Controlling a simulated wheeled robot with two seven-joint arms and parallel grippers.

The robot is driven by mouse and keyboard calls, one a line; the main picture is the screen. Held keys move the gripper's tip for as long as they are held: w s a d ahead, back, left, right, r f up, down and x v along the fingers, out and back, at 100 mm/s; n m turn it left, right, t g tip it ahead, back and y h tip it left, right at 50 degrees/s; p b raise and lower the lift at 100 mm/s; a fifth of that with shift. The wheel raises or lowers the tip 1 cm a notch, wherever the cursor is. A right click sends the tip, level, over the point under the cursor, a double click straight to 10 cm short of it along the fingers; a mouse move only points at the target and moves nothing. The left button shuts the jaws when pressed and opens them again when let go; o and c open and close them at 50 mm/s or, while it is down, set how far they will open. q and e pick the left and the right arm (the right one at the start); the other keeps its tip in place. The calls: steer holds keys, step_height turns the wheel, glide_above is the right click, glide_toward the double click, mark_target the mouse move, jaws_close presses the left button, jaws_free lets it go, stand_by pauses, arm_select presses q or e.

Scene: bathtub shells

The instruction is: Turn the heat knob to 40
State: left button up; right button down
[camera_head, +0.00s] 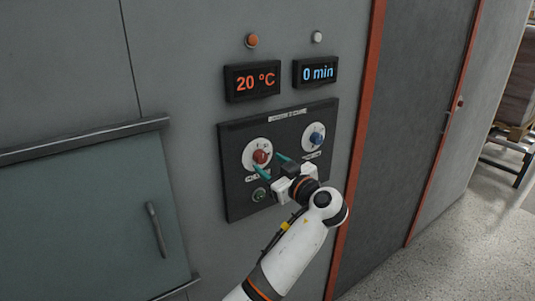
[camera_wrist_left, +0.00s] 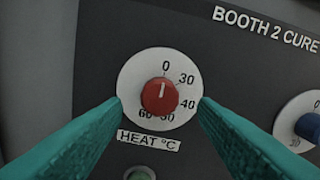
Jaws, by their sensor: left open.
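The red heat knob (camera_head: 261,157) sits on a white dial on the dark control panel (camera_head: 235,195). In the left wrist view the heat knob (camera_wrist_left: 160,96) has its white pointer nearly straight up, by the 0 mark. The 40 mark (camera_wrist_left: 188,104) is on the right side of the dial. The temperature display (camera_head: 253,81) reads 20 °C. My left gripper (camera_head: 269,161) is open, its teal fingers on either side of the knob. In the wrist view the left gripper (camera_wrist_left: 161,101) shows gaps between both fingers and the knob. My right gripper is not in view.
A blue knob (camera_head: 316,138) is to the right on the panel, below a display (camera_head: 316,72) reading 0 min. A green button (camera_head: 259,194) is under the heat dial. A handled door (camera_head: 105,230) is at left. Open floor lies at right.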

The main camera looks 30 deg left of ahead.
mark_target(261, 157)
arm_select(q)
steer(key=shift+p+x, duration=0.4)
steer(key=shift+x, duration=0.8)
steer(key=shift+a, duration=0.15)
steer(key=shift+c, duration=0.5)
steer(key=c, duration=0.9)
